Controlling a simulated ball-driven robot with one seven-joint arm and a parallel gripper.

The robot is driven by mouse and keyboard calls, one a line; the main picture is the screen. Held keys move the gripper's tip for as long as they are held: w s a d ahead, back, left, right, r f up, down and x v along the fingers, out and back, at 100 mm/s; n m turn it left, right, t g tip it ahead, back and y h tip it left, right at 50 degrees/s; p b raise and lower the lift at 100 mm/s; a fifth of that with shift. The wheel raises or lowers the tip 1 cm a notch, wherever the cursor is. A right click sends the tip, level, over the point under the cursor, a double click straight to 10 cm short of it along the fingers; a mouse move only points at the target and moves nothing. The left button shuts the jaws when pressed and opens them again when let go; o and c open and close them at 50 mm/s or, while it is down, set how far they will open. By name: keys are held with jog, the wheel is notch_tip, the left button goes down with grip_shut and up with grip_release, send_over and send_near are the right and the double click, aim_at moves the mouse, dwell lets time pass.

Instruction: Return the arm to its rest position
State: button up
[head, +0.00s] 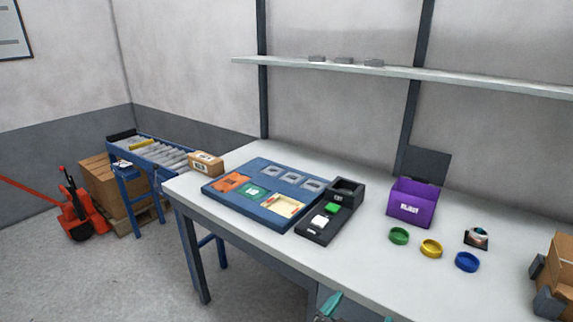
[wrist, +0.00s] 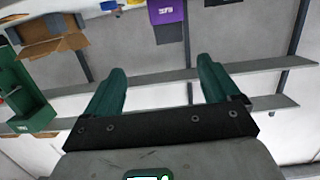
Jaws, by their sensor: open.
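My gripper (wrist: 162,88) shows in the wrist view with its two green fingers spread wide apart and nothing between them. Past the fingers lie the shelf and the wall. In the head view only a bit of teal (head: 332,304) shows at the bottom edge, below the front edge of the workbench (head: 365,262); it looks like part of my gripper. The rest of my arm is out of the head view.
On the bench are a blue tray (head: 225,194), a black device (head: 312,234), a purple bin (head: 413,208), green (head: 399,236), yellow (head: 431,248) and blue (head: 467,262) rings, and a copper coil (head: 477,237). A cardboard box (head: 556,262) stands at right. A shelf (head: 450,77) runs above.

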jog(key=s+d+f+n+g+y, duration=0.25)
jog(key=s+d+f+g, duration=0.55)
jog(key=s+d+f, duration=0.55)
jog(key=s+f+n+g+y, duration=0.2)
jog(key=s+f+y, duration=0.1)
jog(key=s, duration=0.4)
jog(key=s+d+f+n+g+y, duration=0.1)
jog(key=s+f+n+y, duration=0.1)
jog(key=s, duration=0.5)
jog(key=shift+d+f+g+y, duration=0.3)
jog(key=shift+f+g+y, duration=0.1)
jog(key=shift+f+y, duration=0.5)
jog(key=shift+w, duration=0.1)
